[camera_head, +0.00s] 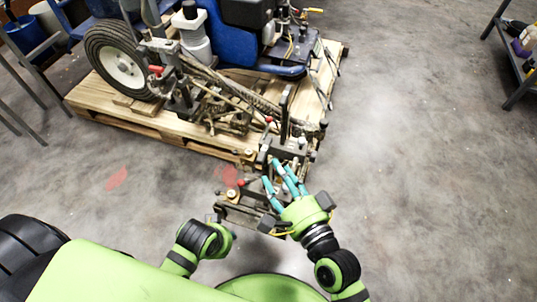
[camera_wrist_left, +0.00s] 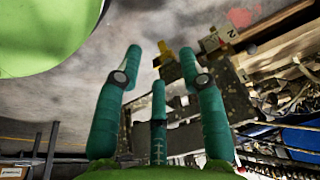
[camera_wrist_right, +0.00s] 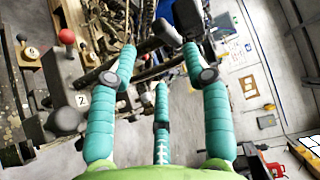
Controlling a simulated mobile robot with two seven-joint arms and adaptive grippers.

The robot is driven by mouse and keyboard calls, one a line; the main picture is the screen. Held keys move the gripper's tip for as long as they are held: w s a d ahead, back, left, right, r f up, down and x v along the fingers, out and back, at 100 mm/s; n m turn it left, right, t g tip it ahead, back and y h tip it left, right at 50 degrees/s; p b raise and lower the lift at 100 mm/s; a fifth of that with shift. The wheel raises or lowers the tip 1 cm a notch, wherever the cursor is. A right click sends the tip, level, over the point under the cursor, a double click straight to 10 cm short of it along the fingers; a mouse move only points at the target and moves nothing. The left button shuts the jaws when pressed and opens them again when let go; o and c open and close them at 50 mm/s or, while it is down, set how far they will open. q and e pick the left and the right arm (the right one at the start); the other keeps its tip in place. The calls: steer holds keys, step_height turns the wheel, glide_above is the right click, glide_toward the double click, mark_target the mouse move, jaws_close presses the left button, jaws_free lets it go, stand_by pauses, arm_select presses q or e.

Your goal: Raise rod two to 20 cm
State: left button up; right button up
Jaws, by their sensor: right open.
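The line striper (camera_head: 235,85) stands on a wooden pallet at the far left, its front bracket hanging over the pallet edge. Which part is rod two I cannot tell. My right gripper (camera_head: 281,177) is over the bracket; its teal fingers are spread, with black bars behind the fingertips (camera_wrist_right: 160,52); contact is unclear. My left gripper (camera_wrist_left: 160,56) is open and empty, close to the bracket's near end; its fingers are mostly hidden in the head view.
The wooden pallet (camera_head: 120,122) and the striper's wheel (camera_head: 116,58) block the area beyond the bracket. Red paint marks (camera_head: 117,178) are on the floor. A dark shelf (camera_head: 522,70) stands at the far right. The concrete floor between it and the pallet is clear.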

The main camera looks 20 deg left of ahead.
mark_target(267, 155)
steer(key=shift+a+r+m, duration=0.2)
steer(key=shift+r+m, duration=0.1)
steer(key=shift+w+a+r, duration=0.1)
steer(key=shift+w+a, duration=0.1)
steer(key=shift+w, duration=0.1)
steer(key=b+x, duration=0.1)
steer(key=x, duration=0.4)
steer(key=shift+w+a, duration=0.4)
steer(key=shift+w, duration=0.1)
arm_select(q)
step_height(267, 155, up, 3)
steer(key=shift+r, duration=0.1)
arm_select(e)
jaws_close()
